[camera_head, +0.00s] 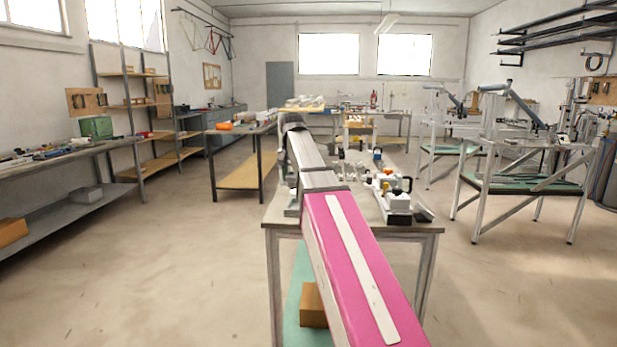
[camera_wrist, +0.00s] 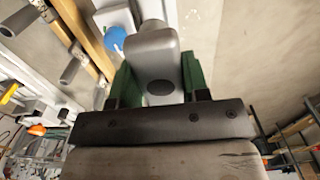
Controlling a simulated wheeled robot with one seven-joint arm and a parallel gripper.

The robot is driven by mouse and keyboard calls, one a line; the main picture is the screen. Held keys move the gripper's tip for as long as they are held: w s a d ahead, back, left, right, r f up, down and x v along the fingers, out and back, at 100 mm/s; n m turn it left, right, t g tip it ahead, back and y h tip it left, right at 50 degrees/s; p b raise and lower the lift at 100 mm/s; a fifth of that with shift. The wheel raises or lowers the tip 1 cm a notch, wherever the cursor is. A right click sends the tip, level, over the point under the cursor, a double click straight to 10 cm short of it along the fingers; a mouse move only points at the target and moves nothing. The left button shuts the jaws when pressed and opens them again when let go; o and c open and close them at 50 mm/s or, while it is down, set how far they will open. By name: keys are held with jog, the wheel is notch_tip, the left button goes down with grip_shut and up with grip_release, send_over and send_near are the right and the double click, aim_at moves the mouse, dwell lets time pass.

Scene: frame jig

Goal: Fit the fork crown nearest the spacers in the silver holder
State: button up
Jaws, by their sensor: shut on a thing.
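In the wrist view my gripper (camera_wrist: 157,78) has its green fingers closed on both sides of a smooth grey metal part, a fork crown (camera_wrist: 152,50). The crown has a rounded body with a dark oval hole, and a narrower round neck at its far end. In the head view my own arm hides the gripper and the crown. I cannot single out the silver holder or the spacers for certain. Grey cylindrical pieces (camera_wrist: 70,70) stick out beside wooden strips at the left of the wrist view.
A workbench (camera_head: 415,228) with several clamps and fixtures (camera_head: 395,185) stands under my arm. A blue round knob (camera_wrist: 115,38) is close left of the held crown. Metal frame stands (camera_head: 525,185) are at right. Shelving and a long bench (camera_head: 60,160) are at left. The floor between is clear.

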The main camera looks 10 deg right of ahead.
jog(key=shift+s+d+f, duration=0.1)
jog(key=shift+d+f, duration=0.05)
jog(key=shift+d, duration=0.1)
jog(key=shift+f, duration=4.2)
jog(key=shift+s, duration=0.1)
